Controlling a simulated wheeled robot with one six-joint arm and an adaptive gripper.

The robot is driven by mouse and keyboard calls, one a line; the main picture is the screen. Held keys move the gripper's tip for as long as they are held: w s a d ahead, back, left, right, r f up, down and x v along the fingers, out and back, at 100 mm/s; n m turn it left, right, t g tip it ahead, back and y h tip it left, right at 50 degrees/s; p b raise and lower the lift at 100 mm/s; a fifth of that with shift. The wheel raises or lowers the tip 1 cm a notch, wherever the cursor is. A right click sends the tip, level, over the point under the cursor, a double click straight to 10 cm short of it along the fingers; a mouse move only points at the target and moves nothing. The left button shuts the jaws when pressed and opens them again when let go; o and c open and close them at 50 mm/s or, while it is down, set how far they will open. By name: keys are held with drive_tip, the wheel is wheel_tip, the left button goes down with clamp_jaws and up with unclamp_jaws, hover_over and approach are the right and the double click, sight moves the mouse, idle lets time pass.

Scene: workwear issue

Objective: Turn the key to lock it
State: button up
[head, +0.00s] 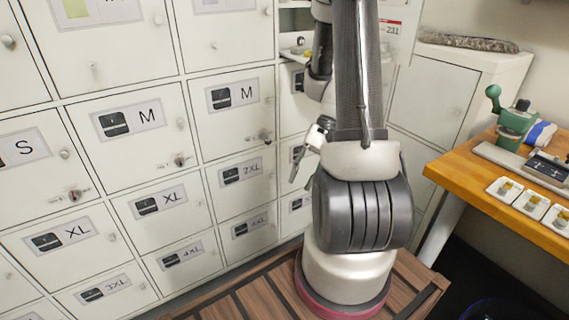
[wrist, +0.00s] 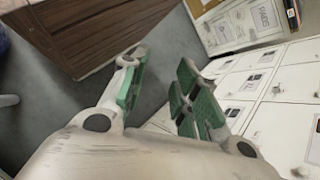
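Several white locker doors carry size labels. A key (head: 265,137) sits in the lock of the upper right M door (head: 232,125). Another key (head: 181,160) is in the left M door (head: 135,145), and a third key (head: 76,195) is in the S door (head: 35,180). Which one the task means is not shown. My gripper (head: 300,176) is right of and below the upper right M door's key, apart from it. In the wrist view my gripper (wrist: 163,62) is open, its green-padded fingers apart with nothing between them.
My arm hides part of the lockers at the right. A wooden slatted bench (head: 255,300) stands below. A wooden table (head: 510,190) at the right holds a green hand press (head: 515,122) and small white trays (head: 531,205). An open compartment (head: 297,45) shows at the top.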

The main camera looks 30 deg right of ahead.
drive_tip(key=w+a+f+m+t+y, duration=0.2)
drive_tip(key=w+f+m+t+y, duration=0.35)
drive_tip(key=w+f, duration=0.4)
drive_tip(key=t+h, duration=0.8)
drive_tip(key=t, duration=0.9)
approach(270, 143)
drive_tip(key=s+a, duration=0.1)
drive_tip(key=a, duration=0.2)
drive_tip(key=w+r, duration=0.1)
drive_tip(key=w, duration=0.9)
drive_tip(key=shift+r, duration=0.4)
drive_tip(key=shift+d+n, duration=0.1)
drive_tip(key=shift+n, duration=0.15)
clamp_jaws()
drive_tip(key=shift+w+r, duration=0.2)
